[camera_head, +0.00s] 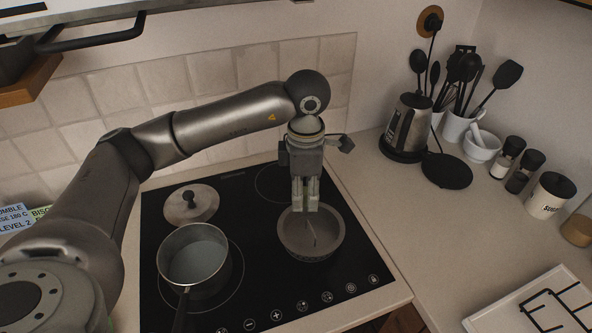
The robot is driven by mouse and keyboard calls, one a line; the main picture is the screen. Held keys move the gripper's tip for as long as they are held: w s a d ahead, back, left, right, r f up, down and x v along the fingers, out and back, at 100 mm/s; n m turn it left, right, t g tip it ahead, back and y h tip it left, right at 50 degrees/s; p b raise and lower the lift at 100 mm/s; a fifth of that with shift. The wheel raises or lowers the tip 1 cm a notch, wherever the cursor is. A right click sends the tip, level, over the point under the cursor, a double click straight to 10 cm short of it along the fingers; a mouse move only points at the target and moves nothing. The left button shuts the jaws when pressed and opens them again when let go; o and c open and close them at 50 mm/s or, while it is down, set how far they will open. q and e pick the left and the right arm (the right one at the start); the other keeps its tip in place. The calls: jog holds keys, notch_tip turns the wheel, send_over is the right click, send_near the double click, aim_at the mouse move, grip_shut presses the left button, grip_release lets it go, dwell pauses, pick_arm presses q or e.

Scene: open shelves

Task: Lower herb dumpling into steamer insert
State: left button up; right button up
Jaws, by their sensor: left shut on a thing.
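My left gripper (305,207) reaches down from above over the right part of the cooktop. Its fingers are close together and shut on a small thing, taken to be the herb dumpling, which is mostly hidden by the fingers. Directly below is a round, shallow grey vessel (335,243), which looks like the steamer insert. Thin light lines show inside it, but I cannot tell what they are. The fingertips overlap its far rim in the picture; whether they are inside or above it is unclear. My right gripper is not in view.
A pot (165,262) with pale contents stands on the left burner, its handle toward the front. A lid (178,206) lies behind it. A kettle (408,125), utensil holders, mortar (482,148) and jars stand at right.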

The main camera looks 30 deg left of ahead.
pick_arm(q)
jog(key=shift+w+a+r+n+p, duration=0.15)
jog(key=shift+a+r+n, duration=0.2)
jog(key=shift+a+n, duration=0.15)
jog(key=shift+w+a+r+n+p, duration=0.15)
jog(key=shift+a+r+n, duration=0.2)
jog(key=shift+n, duration=0.25)
notch_tip(320, 180, down, 10)
jog(key=b, duration=0.5)
jog(key=shift+a+n, duration=0.3)
jog(key=shift+n, duration=0.1)
jog(key=shift+f+b, duration=2)
jog(key=shift+f, duration=0.05)
jog(key=shift+f+b, duration=0.4)
jog(key=shift+f, duration=0.05)
